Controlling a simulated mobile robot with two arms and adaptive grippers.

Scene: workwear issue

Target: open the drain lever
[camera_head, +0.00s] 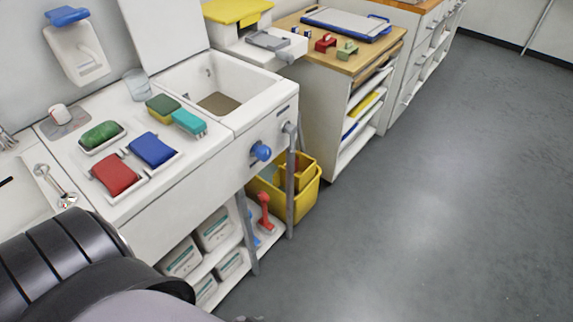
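A red upright handle (265,210) stands on the low shelf under the sink unit, beside a yellow bucket; it may be the drain lever, but I cannot tell for sure. A blue knob (261,152) sits on the front panel of the white sink unit (222,172), below the basin (204,78). I cannot tell whether either is open or closed. A dark ribbed part of my arm fills the lower left. No gripper fingers can be made out.
Red, blue and green brushes or sponges (115,175) lie on the counter. The yellow bucket (303,203) and grey posts (291,190) stand at the unit's right end. White boxes (213,230) fill the lower shelves. The grey floor (430,200) at right is clear.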

